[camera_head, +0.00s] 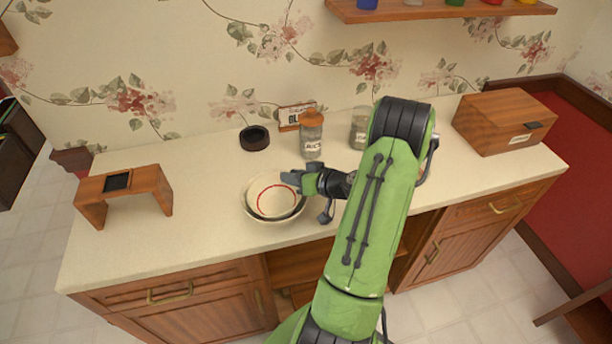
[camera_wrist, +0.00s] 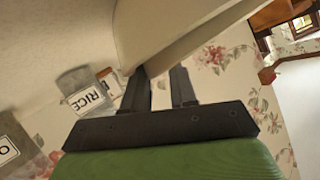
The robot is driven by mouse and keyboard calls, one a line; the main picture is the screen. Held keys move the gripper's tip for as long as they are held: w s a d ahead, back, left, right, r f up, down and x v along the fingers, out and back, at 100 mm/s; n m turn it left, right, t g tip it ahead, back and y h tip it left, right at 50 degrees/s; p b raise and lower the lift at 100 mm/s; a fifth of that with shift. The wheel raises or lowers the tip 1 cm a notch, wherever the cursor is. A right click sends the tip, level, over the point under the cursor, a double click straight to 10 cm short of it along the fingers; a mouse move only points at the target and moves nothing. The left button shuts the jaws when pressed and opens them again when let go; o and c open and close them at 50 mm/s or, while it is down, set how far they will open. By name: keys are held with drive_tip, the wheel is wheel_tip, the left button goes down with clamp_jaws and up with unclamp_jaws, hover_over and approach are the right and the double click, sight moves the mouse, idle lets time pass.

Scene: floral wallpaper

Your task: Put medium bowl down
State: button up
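The medium bowl (camera_head: 268,200) is cream with a red ring inside. In the head view it sits low inside a larger white bowl (camera_head: 274,220) on the counter; whether it rests on that bowl's inside cannot be told. My gripper (camera_head: 291,179) is at the right rim of the medium bowl. In the wrist view my gripper (camera_wrist: 160,82) has its two dark fingers close together, a narrow gap between them, with a pale bowl wall (camera_wrist: 172,35) at their tips. It appears shut on the rim; the tips are partly hidden by the bowl.
On the counter (camera_head: 215,165), a jar with an orange lid (camera_head: 312,140) and a glass jar (camera_head: 359,128) stand behind my gripper. A dark round dish (camera_head: 254,138) is behind the bowls. A wooden stand (camera_head: 125,185) is left; a wooden box (camera_head: 503,122) is right.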

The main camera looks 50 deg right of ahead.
drive_tip(key=shift+r+p, duration=0.75)
drive_tip(key=shift+r, duration=0.05)
drive_tip(key=f+b+v, duration=0.1)
drive_tip(key=v, duration=1.1)
drive_tip(key=w+a+r+n+g+y, duration=0.2)
drive_tip(key=w+a+n+g, duration=0.1)
drive_tip(key=a, duration=0.6)
drive_tip(key=w+a+r+n+g+y, duration=0.1)
drive_tip(key=w+a+r+n+g, duration=0.15)
drive_tip(key=a, duration=0.65)
drive_tip(key=s+a+r+m+g+h, duration=0.1)
drive_tip(key=s+a+r+g+h, duration=0.1)
drive_tip(key=s+a+r, duration=0.6)
drive_tip(key=s+a+h, duration=0.1)
drive_tip(key=s+a, duration=0.1)
drive_tip(key=s, duration=0.1)
drive_tip(key=shift+a+r+m, duration=0.1)
drive_tip(key=shift+a+m, duration=0.1)
drive_tip(key=shift+m, duration=0.05)
drive_tip(key=shift+d, duration=0.1)
